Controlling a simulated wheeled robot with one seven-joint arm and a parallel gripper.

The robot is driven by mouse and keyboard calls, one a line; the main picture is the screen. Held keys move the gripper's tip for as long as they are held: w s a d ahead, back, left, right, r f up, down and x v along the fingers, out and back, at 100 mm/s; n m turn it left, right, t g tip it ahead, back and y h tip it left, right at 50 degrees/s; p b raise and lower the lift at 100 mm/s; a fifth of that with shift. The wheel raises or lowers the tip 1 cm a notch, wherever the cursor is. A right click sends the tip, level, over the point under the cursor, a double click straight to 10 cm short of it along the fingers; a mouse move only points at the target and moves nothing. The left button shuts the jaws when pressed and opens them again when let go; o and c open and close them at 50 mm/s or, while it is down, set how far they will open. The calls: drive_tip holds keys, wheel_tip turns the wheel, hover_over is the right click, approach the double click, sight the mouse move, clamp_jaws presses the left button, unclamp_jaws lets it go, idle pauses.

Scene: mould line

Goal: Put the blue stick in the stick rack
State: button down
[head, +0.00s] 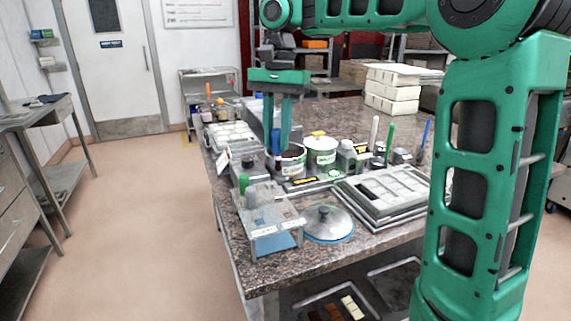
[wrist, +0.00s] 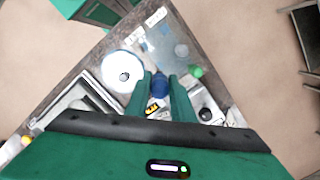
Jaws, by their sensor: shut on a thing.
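My gripper (head: 279,140) points down over the left part of the worktop, beside the white tubs. In the wrist view its fingers are shut on a short dark blue thing (wrist: 160,88), which I take for the blue stick. Its lower end is hard to make out. Another blue stick (head: 425,133) stands upright at the right, near a green stick (head: 389,139) and a white stick (head: 374,131). I cannot tell for sure which thing is the stick rack. A clear box (head: 268,222) stands at the near left corner, apart from my gripper.
A round metal lid (head: 325,222) and a grey tray (head: 385,193) lie near the front edge. A labelled white tub (head: 321,155) stands close to my fingers. A green-topped thing (head: 244,183) is by the clear box. White blocks (head: 391,90) are stacked at the back.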

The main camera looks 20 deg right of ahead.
drive_tip(key=s+f+m, duration=0.2)
drive_tip(key=s+f, duration=0.4)
drive_tip(key=f, duration=0.1)
drive_tip(key=shift+s+f, duration=0.25)
drive_tip(key=shift+s, duration=0.05)
drive_tip(key=shift+s+f, duration=0.1)
drive_tip(key=shift+f, duration=0.05)
idle(1.8)
drive_tip(key=shift+f, duration=2.8)
drive_tip(key=c, duration=1)
unclamp_jaws()
drive_tip(key=shift+c, duration=0.2)
